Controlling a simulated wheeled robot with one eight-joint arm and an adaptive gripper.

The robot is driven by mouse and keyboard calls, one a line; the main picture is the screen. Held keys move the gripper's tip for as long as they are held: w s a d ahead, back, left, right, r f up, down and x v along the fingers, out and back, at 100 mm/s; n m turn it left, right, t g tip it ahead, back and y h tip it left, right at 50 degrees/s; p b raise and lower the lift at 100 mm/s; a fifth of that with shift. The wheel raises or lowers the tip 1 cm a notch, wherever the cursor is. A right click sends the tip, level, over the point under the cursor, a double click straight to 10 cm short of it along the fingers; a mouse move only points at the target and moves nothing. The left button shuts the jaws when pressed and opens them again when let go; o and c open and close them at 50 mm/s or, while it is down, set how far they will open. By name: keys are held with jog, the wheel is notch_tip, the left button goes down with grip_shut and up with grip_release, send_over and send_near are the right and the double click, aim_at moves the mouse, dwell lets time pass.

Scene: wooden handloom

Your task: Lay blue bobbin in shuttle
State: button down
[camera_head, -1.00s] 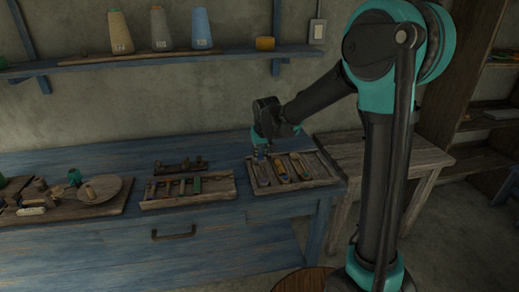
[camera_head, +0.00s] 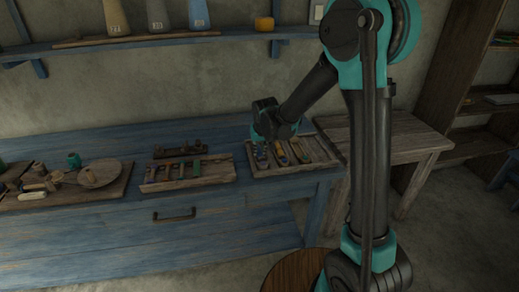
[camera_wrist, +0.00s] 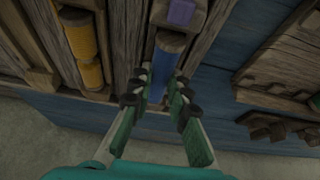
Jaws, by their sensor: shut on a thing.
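The blue bobbin (camera_wrist: 162,66) has a brown wooden end and lies in the left end compartment of the right-hand tray (camera_head: 318,167). My gripper (camera_wrist: 163,82) is shut on it, a finger on either side; the part between and beneath the fingers is partly hidden. In the head view my gripper (camera_head: 261,140) is low over that tray's left end. A purple bobbin (camera_wrist: 181,12) sits in line with the blue one in the wrist view. I cannot tell surely which piece is the shuttle; a dark long wooden piece (camera_head: 180,151) lies behind the middle tray.
Orange bobbins (camera_wrist: 81,40) lie in the neighbouring compartment, past a wooden divider. A middle tray (camera_head: 188,183) with coloured pieces stands to the left across a blue strip of bench. A board (camera_head: 60,196) with a round disc is farther left. The bench front is clear.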

jog(key=c, duration=1.4)
grip_release()
jog(key=shift+o, duration=0.2)
jog(key=shift+r, duration=0.1)
jog(key=v, duration=1.1)
jog(key=shift+s+r, duration=0.25)
jog(key=shift+r, duration=0.1)
jog(key=shift+d, duration=0.1)
